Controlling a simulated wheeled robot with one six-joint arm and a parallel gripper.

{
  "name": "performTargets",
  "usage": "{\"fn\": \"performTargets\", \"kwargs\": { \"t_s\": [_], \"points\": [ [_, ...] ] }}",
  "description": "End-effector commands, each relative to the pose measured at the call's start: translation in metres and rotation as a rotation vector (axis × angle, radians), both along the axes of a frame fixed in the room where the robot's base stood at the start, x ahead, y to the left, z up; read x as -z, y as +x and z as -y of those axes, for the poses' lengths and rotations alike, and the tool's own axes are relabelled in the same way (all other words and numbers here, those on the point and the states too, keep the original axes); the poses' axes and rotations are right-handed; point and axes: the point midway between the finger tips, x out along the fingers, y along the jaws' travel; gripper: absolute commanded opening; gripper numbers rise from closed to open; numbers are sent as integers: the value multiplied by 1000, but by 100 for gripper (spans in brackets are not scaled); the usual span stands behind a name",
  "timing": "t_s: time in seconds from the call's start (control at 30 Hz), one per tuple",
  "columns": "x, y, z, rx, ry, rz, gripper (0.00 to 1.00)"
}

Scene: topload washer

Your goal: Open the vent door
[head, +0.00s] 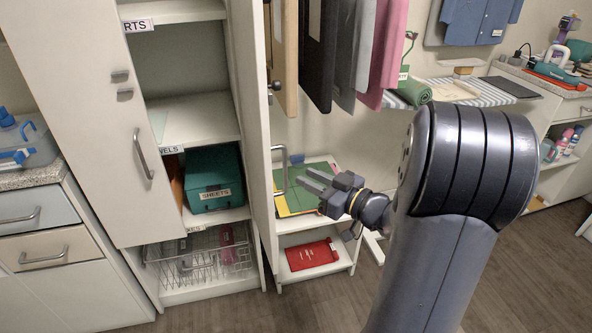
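No door marked as a vent is visible, so I cannot tell which door the task means. A tall cream cabinet has a left door (75,110) with a bar handle (143,154), and its shelves show beside that door. Its right door (255,110) stands swung out, seen nearly edge-on. A bar handle (281,170) shows at that door's right side. My gripper (303,177) points left toward this handle, a little to its right. Its two fingers are apart with nothing visible between them. My arm hides part of the wall and floor at right.
A green box (214,178) sits on a cabinet shelf above a wire basket (205,255). A low shelf unit (330,226) with folders stands behind my gripper. Clothes (345,50) hang above. A counter with drawers (40,230) is at left. Wood floor is open in front.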

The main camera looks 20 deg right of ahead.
Motion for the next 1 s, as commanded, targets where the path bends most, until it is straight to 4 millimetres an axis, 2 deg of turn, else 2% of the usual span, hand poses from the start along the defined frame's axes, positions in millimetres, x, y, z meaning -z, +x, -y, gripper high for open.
{"fn": "performTargets", "kwargs": {
  "t_s": [0.23,0.63,0.83,1.0],
  "points": [
    [0,-20,13,1,0,0,24],
    [0,-23,14,0,0,1,24],
    [1,-14,8,-3,0,1,24],
    [1,6,-5,-6,-1,1,24]
  ]
}}
